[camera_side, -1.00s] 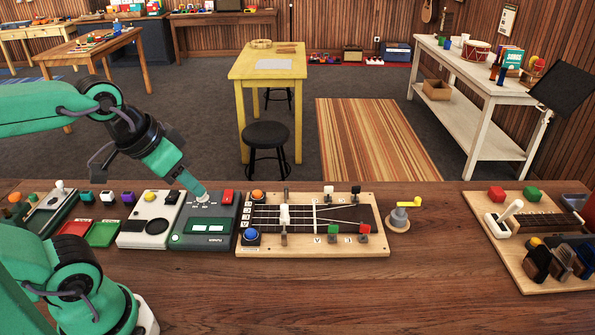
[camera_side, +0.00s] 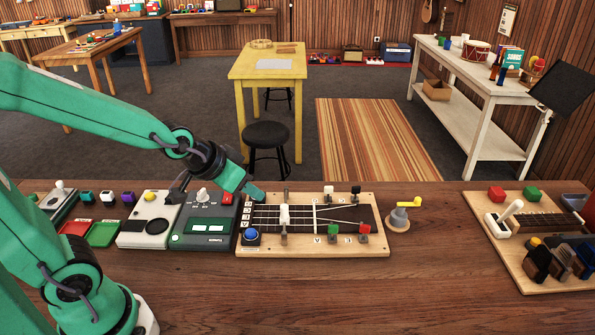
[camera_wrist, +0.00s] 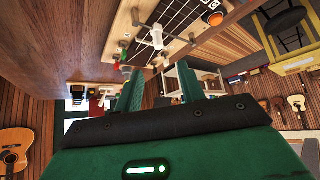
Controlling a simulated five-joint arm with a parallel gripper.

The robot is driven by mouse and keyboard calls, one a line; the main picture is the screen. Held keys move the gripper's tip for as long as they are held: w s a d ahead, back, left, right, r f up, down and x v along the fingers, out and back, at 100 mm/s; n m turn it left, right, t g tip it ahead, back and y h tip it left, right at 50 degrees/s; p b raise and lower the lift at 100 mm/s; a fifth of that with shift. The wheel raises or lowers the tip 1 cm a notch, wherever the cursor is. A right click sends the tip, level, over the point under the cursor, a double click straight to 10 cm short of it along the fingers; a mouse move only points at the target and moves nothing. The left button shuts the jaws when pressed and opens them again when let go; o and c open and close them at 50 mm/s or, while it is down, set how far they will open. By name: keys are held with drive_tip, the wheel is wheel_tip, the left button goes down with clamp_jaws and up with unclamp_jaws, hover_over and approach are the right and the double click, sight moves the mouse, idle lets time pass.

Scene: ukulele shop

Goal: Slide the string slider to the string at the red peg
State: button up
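A wooden board (camera_side: 376,247) with a dark, stringed fretboard lies on the bench. The white string slider (camera_side: 284,215) stands upright across the strings, left of the board's middle; it also shows in the wrist view (camera_wrist: 157,36). The red peg (camera_side: 364,229) is at the board's front right, beside the green peg (camera_side: 333,230). White (camera_side: 328,190) and black (camera_side: 355,189) pegs are at the back. My gripper (camera_side: 255,192) is over the board's back left corner, left of the slider and apart from it. In the wrist view its fingers (camera_wrist: 160,80) are spread and empty.
A blue button (camera_side: 251,235) is at the board's front left. A grey tuner (camera_side: 205,239) stands close on the left. A grey piece with a yellow top (camera_side: 398,217) is right of the board. The front bench (camera_side: 300,300) is clear.

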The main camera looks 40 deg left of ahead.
drive_tip(key=t, duration=0.1)
approach(283, 206)
drive_tip(key=x, duration=0.3)
drive_tip(key=shift+s+d, duration=0.15)
drive_tip(key=shift+x, duration=3.8)
clamp_jaws()
